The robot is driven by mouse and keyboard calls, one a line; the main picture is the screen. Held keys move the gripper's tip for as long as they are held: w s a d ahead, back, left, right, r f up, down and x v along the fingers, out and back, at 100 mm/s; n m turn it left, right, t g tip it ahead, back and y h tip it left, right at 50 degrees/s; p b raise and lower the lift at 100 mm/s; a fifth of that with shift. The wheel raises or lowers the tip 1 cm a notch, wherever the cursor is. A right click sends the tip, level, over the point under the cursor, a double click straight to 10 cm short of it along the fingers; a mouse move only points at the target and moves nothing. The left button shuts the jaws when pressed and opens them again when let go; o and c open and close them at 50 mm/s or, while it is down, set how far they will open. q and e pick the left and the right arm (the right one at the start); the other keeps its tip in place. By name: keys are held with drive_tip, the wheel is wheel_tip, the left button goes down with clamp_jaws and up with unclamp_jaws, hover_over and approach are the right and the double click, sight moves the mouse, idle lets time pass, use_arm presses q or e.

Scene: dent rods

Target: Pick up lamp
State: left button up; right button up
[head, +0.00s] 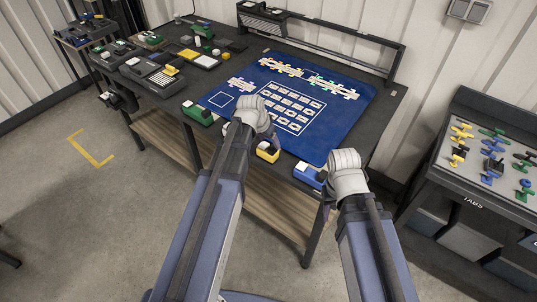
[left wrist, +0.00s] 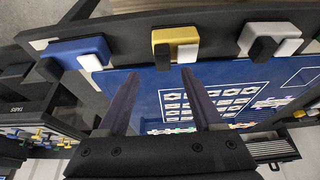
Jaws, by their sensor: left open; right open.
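I cannot clearly make out a lamp in either view. A long black frame with a bar (head: 320,30) stands along the back edge of the dark table (head: 392,112); I cannot tell whether it is a lamp. My left gripper (head: 270,139) is over the front edge of the blue mat (head: 345,122), near a yellow block (head: 268,155). In the left wrist view my left gripper (left wrist: 160,98) has its two fingers apart with nothing between them. My right gripper (head: 326,188) is by the table's front right edge, beside a blue block (head: 308,174); its fingers are mostly hidden.
A green block (head: 198,115) sits at the mat's front left. Grey devices (head: 152,72) and a green item (head: 203,32) crowd the table's left part. A cabinet with a tray of coloured pieces (head: 490,150) stands at the right.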

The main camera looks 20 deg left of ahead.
sight(273, 147)
use_arm(q)
drive_tip(key=b+x, duration=0.4)
drive_tip(key=x, duration=0.1)
drive_tip(key=shift+w+a, duration=0.15)
drive_tip(key=shift+a, duration=0.05)
drive_tip(key=shift+r, duration=0.1)
clamp_jaws()
idle(1.1)
